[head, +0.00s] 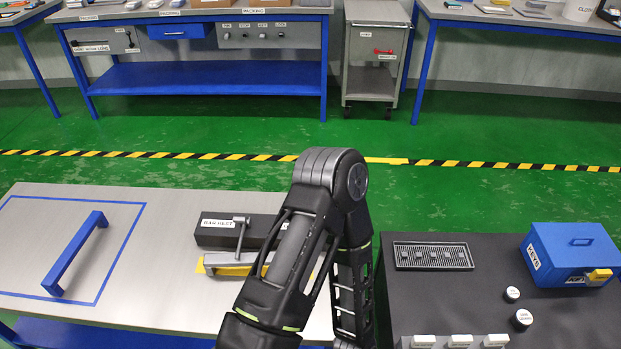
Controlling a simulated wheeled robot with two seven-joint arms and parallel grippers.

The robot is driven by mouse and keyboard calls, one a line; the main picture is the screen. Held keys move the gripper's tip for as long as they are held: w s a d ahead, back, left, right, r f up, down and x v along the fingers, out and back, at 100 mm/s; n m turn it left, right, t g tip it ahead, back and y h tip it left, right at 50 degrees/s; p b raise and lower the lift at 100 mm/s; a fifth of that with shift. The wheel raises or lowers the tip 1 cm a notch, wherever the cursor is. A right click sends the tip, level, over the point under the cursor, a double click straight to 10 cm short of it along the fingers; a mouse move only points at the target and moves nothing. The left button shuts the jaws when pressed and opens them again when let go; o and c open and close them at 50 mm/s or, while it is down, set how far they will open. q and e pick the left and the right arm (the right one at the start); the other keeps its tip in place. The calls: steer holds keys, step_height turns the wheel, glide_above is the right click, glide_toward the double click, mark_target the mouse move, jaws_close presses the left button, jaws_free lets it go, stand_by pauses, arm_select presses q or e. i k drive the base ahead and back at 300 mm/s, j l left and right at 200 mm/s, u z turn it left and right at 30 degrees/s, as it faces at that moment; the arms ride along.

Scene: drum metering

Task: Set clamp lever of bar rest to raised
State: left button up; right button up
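The bar rest (215,238) is a dark block with a white "BAR REST" label, on the pale bench at the centre left. Its clamp lever (240,236) is a thin grey rod with a rounded top end, standing in front of the block. It appears to point upward, but I cannot tell its exact angle. A light grey bar (228,259) with yellow beneath it lies at the lever's foot. My black arm bends across the right part of the bar rest and hides it. Neither of my grippers shows in the head view.
A blue handle-shaped bar (75,254) lies inside a blue outline on the pale bench (160,275). To the right, a dark bench (440,295) holds a slotted tray (433,256), a blue "KEYS" box (570,250) and two small round white-topped knobs. Green floor lies behind.

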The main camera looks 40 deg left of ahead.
mark_target(243, 220)
steer(key=u, duration=2.05)
